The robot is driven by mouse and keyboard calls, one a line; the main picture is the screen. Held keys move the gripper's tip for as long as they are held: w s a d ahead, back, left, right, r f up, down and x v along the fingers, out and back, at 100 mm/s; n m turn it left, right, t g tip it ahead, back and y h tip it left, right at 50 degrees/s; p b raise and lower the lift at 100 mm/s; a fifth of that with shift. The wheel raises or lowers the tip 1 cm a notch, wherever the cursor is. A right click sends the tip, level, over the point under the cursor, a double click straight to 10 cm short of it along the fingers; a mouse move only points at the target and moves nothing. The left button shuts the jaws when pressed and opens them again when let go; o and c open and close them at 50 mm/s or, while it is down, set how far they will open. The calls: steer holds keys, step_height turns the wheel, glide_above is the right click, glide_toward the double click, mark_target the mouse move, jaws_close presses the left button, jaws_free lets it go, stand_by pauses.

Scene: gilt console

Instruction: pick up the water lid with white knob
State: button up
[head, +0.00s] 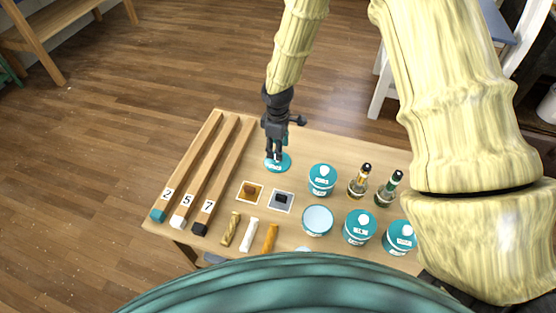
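A loose teal lid (284,167) lies flat on the wooden table near its back edge, with white markings on top. My gripper (275,157) points down right over this lid, its dark fingertips at or just above the lid's top. The fingers hide the lid's middle, so I cannot see its knob or whether the fingers hold it. An open round jar (317,220) with a pale blue top surface stands in front and to the right. Teal-lidded jars with white knobs stand nearby: one at the back (322,177), one in front (360,227), one at right (400,236).
Two small dark-capped bottles, one amber (358,185) and one green (388,190), stand right of the back jar. Three long wooden bars (210,170) numbered 2, 5, 7 lie at left. Two small square tiles (250,192) (281,201) and three short sticks (249,235) lie in front.

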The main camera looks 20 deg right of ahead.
mark_target(274, 166)
steer(key=shift+w+d+f+p, duration=0.15)
steer(key=shift+f+p, duration=0.15)
steer(key=shift+f, duration=0.9)
steer(key=shift+w+a+f+p, duration=0.15)
steer(key=shift+f+p, duration=0.1)
steer(key=shift+f, duration=0.95)
steer(key=shift+d, duration=0.1)
steer(key=c, duration=1)
